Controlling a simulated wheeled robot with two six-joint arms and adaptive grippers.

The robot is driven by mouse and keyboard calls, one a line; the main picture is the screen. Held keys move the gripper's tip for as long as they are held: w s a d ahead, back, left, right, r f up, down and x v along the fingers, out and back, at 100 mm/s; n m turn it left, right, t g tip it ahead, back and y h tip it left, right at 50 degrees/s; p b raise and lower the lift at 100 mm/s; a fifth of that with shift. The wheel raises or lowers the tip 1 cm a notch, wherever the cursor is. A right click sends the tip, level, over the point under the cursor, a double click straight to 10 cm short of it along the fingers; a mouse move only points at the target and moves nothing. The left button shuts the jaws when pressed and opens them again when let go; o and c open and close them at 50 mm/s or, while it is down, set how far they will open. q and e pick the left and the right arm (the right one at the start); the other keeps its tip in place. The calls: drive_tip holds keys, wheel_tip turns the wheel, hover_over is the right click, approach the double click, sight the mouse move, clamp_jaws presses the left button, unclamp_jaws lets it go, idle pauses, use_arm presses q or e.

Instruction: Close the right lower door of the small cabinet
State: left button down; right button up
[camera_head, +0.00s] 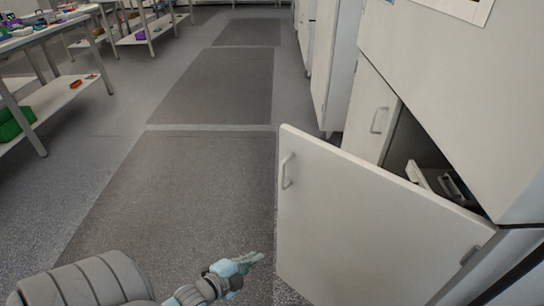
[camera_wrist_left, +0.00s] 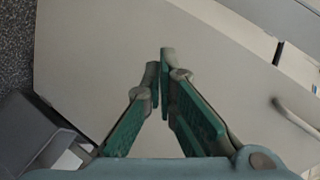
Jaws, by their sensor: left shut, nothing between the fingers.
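The right lower door (camera_head: 365,225) of the small white cabinet stands wide open. Its hinge side is at the right and its free edge, near its grey handle (camera_head: 287,170), points out over the floor. My left gripper (camera_head: 256,258) is low in the head view, just left of the door's free edge, with its fingers closed together and empty. In the left wrist view the closed fingertips (camera_wrist_left: 164,62) lie in front of a large white panel (camera_wrist_left: 95,60) with a handle (camera_wrist_left: 297,118) at its right. Whether they touch it cannot be told. My right gripper is out of view.
The neighbouring cabinet door (camera_head: 362,108) looks shut. Light-coloured items (camera_head: 435,180) show in the dark opening behind the open door. A larger white cabinet body (camera_head: 450,90) overhangs at the right. The floor (camera_head: 190,185) to the left is clear, with tables beyond.

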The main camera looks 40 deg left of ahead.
use_arm(q)
drive_tip(key=a+r+m+t+p, duration=0.2)
drive_tip(key=a+r+m, duration=0.1)
drive_tip(key=r, duration=0.5)
drive_tip(key=a+r+m+t+p, duration=0.2)
drive_tip(key=r+t, duration=0.1)
drive_tip(key=r, duration=0.4)
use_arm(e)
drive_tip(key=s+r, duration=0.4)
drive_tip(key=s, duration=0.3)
use_arm(q)
drive_tip(key=w+b, duration=0.7)
drive_tip(key=w, duration=0.7)
drive_tip(key=shift+w+d+f+m+h, duration=0.2)
drive_tip(key=shift+w+m+h, duration=0.1)
drive_tip(key=shift+w, duration=0.1)
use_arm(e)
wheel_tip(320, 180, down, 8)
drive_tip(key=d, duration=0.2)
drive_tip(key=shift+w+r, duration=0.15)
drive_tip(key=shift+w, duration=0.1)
